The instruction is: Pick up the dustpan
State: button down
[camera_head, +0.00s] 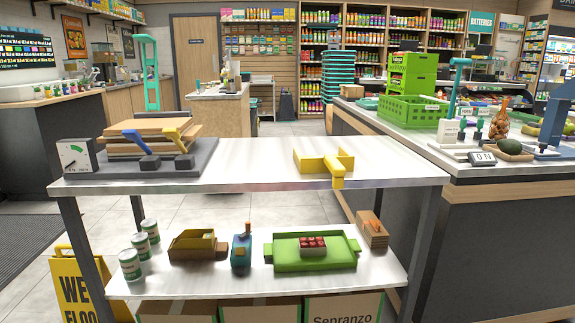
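A yellow dustpan (325,163) lies on the upper shelf of the metal table (250,165), right of its middle. It has a flat pan with low raised walls. Its handle points toward me and reaches over the table's front edge. Nothing lies on it or touches it from above. My gripper is not in this view.
A scale with stacked boards and clamps (155,140) stands on the table's left end. The upper shelf's middle is clear. A counter (490,215) adjoins at right.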

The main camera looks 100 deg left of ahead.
aim_at(340, 164)
jog(key=u, duration=3.3)
jog(key=z, duration=4.2)
jog(key=u, duration=4.2)
